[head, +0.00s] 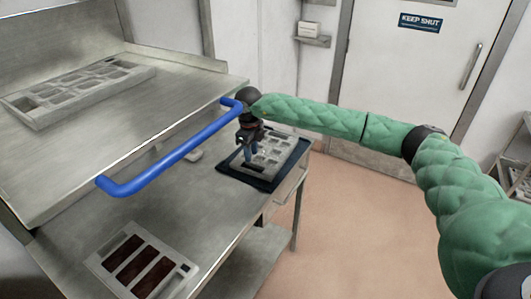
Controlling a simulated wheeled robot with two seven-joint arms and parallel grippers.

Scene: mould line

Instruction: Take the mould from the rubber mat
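A grey mould (277,151) with several compartments lies on the dark rubber mat (266,184) at the right end of the steel bench. My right gripper (247,155) points down at the mould's left edge, close to it or touching it. The view is too small to tell whether its fingers are open or shut on the mould's rim. The gripper and wrist hide part of the mould's left side. My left gripper is not in view.
A blue bar handle (170,158) sticks out in front of the upper steel surface (120,112), left of my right gripper. Another grey mould (80,88) lies on that surface. A mould with dark brown filling (137,262) lies at the bench's near left. The bench between is mostly clear.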

